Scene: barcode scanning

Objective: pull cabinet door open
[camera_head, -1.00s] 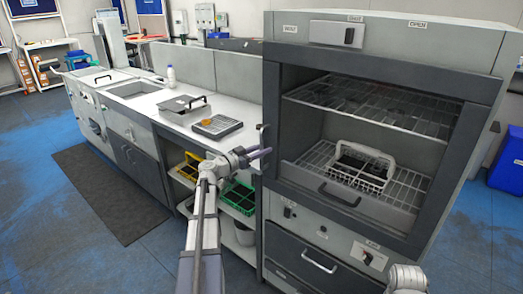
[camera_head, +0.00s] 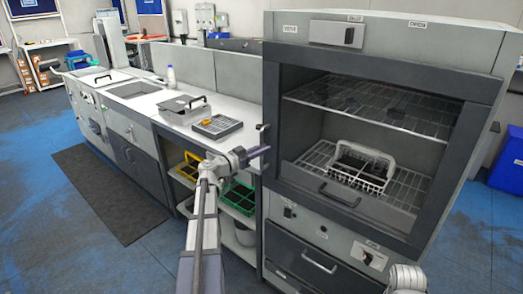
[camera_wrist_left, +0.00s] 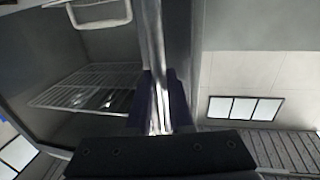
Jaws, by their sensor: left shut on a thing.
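The tall grey cabinet (camera_head: 384,35) stands at the right in the head view. Its dark-framed door (camera_head: 390,80) looks flush with the front, and wire racks show behind it. A short upright handle (camera_head: 263,133) is at the door's left edge. My left gripper (camera_head: 259,153) reaches that edge from the left. In the left wrist view its dark fingers (camera_wrist_left: 160,108) are shut on a pale upright bar (camera_wrist_left: 156,50), which looks like the handle. The exact grip is partly hidden.
A white wire basket (camera_head: 362,168) sits on the lower rack (camera_head: 405,190) in the cabinet. A drawer (camera_head: 300,262) is below. A counter (camera_head: 175,117) with trays runs left, above green (camera_head: 240,197) and yellow (camera_head: 188,168) crates.

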